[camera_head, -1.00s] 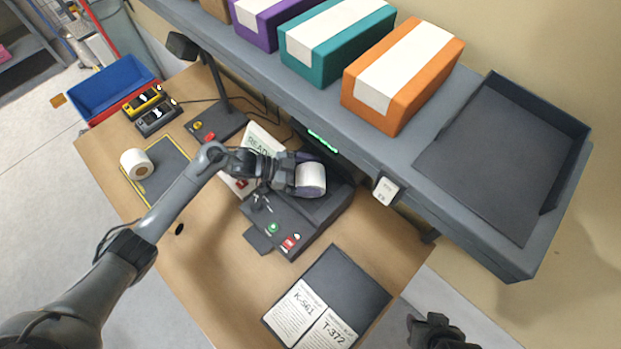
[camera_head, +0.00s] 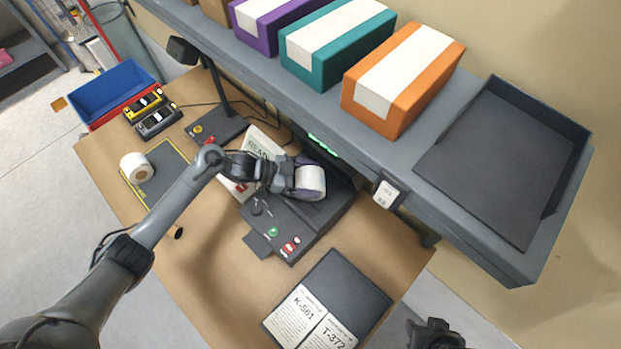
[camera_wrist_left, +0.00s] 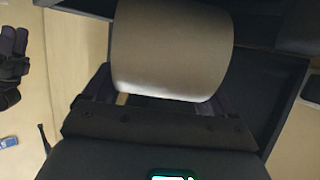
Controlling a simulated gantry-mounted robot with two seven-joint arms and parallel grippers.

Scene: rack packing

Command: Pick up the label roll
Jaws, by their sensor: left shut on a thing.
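A white label roll (camera_head: 310,180) is between the fingers of my left gripper (camera_head: 308,174), over the open bay of the dark label printer (camera_head: 306,218). The gripper is shut on this roll. The roll fills the upper middle of the left wrist view (camera_wrist_left: 172,48), its side facing the camera. I cannot tell whether the roll touches the bay. A second white label roll (camera_head: 137,167) stands on a dark, yellow-edged mat (camera_head: 168,163) at the table's left. My right gripper (camera_head: 436,334) shows only partly at the bottom edge, away from both rolls.
A shelf with a purple box (camera_head: 268,33), a teal box (camera_head: 325,57), an orange box (camera_head: 392,91) and an empty dark tray (camera_head: 485,165) runs behind the printer. A blue bin (camera_head: 111,91) is at back left. A black label board (camera_head: 345,285) lies in front.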

